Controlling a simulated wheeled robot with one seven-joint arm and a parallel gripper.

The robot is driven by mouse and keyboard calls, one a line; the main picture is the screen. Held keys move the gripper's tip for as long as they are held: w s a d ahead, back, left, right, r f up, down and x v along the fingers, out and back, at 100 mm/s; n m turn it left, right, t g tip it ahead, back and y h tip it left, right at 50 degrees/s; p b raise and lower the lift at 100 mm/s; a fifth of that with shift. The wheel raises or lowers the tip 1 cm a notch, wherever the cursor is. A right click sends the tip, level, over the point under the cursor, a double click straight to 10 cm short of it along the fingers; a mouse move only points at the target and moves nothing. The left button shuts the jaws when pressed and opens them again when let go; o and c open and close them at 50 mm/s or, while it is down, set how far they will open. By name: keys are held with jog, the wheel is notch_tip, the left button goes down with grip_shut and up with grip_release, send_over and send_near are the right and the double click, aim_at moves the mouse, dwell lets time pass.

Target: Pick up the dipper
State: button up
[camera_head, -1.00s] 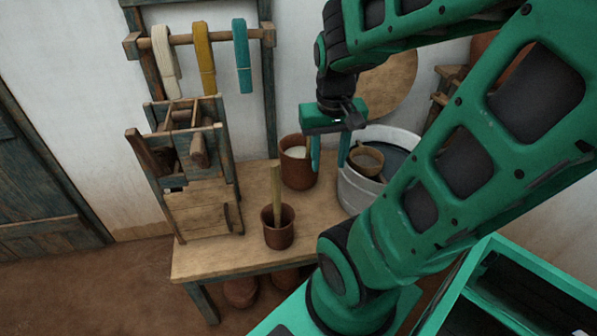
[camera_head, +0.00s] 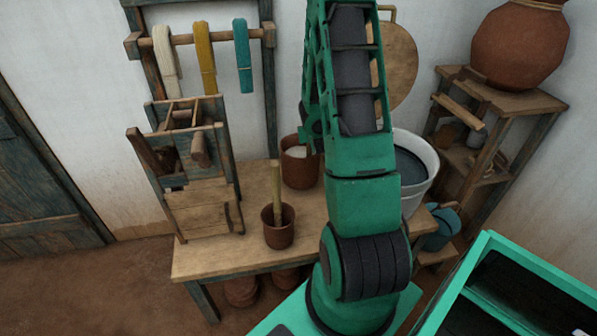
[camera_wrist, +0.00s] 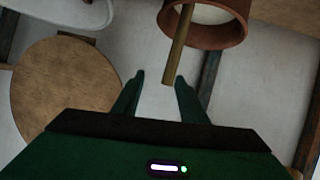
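I cannot pick out the dipper for certain now.
A small brown pot (camera_head: 279,236) with an upright wooden stick (camera_head: 276,186) stands near the table front (camera_head: 225,258). A pot with pale contents (camera_head: 298,174) is behind it. A wooden rack (camera_head: 200,205) stands left, a shelf (camera_head: 515,100) right. A round board (camera_wrist: 65,90) is on the wall.

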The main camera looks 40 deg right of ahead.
jog(key=f+t, duration=0.1)
jog(key=f, duration=0.1)
jog(key=w+f+t, duration=0.1)
jog(key=f, duration=0.1)
jog(key=shift+t+h, duration=0.3)
jog(key=shift+t, duration=0.1)
jog(key=shift+s+a+f+t, duration=0.25)
jog(key=shift+f+t, duration=0.25)
jog(key=shift+t, duration=0.3)
jog(key=shift+s+a+f+t, duration=0.2)
jog(key=shift+a+f+t, duration=0.15)
jog(key=shift+t, duration=0.25)
jog(key=x, duration=1)
jog(key=shift+w+d, duration=0.2)
jog(key=shift+d, duration=0.1)
jog(key=shift+c, duration=0.3)
